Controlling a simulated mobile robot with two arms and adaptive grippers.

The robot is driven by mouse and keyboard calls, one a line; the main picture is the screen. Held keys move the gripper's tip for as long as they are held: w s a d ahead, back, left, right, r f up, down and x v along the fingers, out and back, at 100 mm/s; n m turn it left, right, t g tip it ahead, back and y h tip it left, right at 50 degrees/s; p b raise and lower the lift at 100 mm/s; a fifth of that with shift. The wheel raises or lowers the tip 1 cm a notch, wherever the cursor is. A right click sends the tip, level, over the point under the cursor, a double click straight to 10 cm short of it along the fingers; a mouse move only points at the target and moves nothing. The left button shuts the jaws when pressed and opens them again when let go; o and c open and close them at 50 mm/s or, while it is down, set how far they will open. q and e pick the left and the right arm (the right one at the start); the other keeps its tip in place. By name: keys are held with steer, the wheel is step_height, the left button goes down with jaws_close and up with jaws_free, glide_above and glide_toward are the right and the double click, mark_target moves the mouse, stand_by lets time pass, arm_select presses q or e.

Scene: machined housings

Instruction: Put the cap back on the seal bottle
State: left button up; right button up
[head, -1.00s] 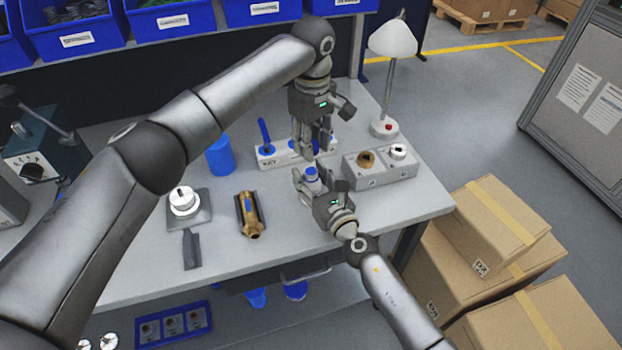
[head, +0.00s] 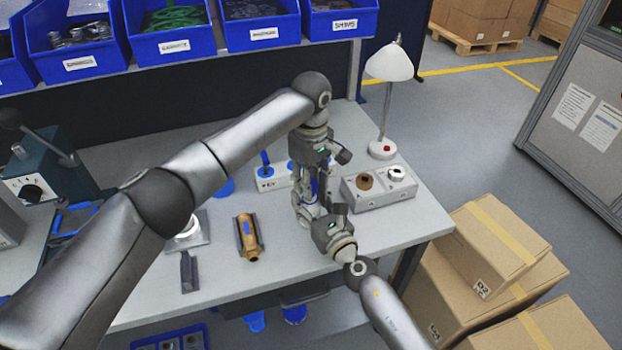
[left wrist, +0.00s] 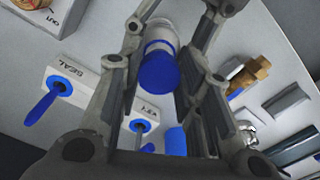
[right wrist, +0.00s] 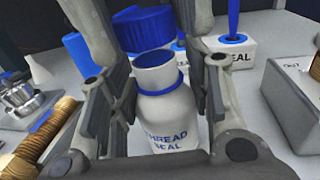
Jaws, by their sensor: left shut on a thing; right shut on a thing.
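The white seal bottle (right wrist: 170,118), lettered THREAD SEAL, stands upright between the fingers of my right gripper (head: 318,212). My right gripper is shut on the bottle's body. My left gripper (head: 310,192) reaches down from above and is shut on the blue cap (right wrist: 140,28). The cap also shows in the left wrist view (left wrist: 160,72), with the bottle (left wrist: 158,33) beyond it. In the right wrist view the cap appears above and behind the neck, apart from it. The fingers hide much of both in the head view.
White blocks (head: 273,181) with blue-handled tools stand just behind the grippers. A grey block (head: 378,194) with two fittings and a lamp (head: 384,148) are to the right. A brass housing (head: 248,237) lies to the left. Clear table lies in front.

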arm_select(q)
steer(key=shift+f, duration=0.65)
steer(key=shift+f, duration=0.15)
